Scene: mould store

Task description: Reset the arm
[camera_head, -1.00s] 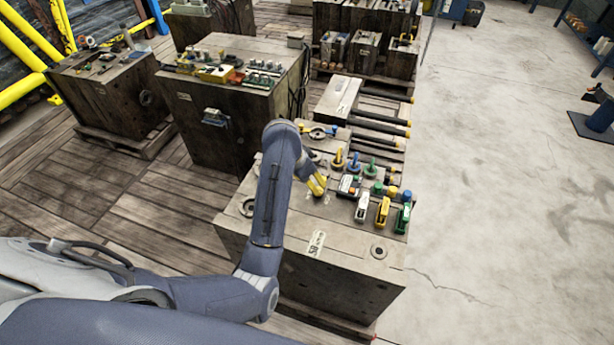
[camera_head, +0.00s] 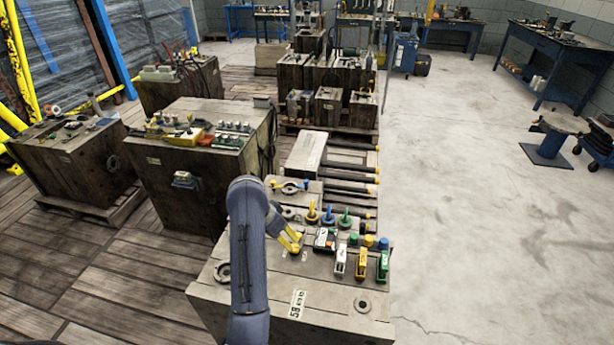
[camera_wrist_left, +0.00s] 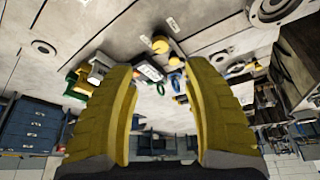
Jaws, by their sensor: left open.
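My left arm comes in from below in the head view, and its yellow-fingered left gripper (camera_head: 290,240) is over the top of the near wooden mould block (camera_head: 240,292). Its fingers point down to the right, left of a black, white and orange device (camera_head: 325,239). In the left wrist view the two yellow fingers of the left gripper (camera_wrist_left: 163,75) stand wide apart with nothing held between them. Whether the fingertips touch the block top cannot be told. My right gripper is not in view.
White (camera_head: 341,260), yellow (camera_head: 362,263) and green (camera_head: 383,265) clamp-like pieces stand right of the gripper. Yellow, blue and green knobbed pieces stand behind it. Another loaded block (camera_head: 200,185) is to the left. The concrete floor (camera_head: 460,220) at right is mostly clear.

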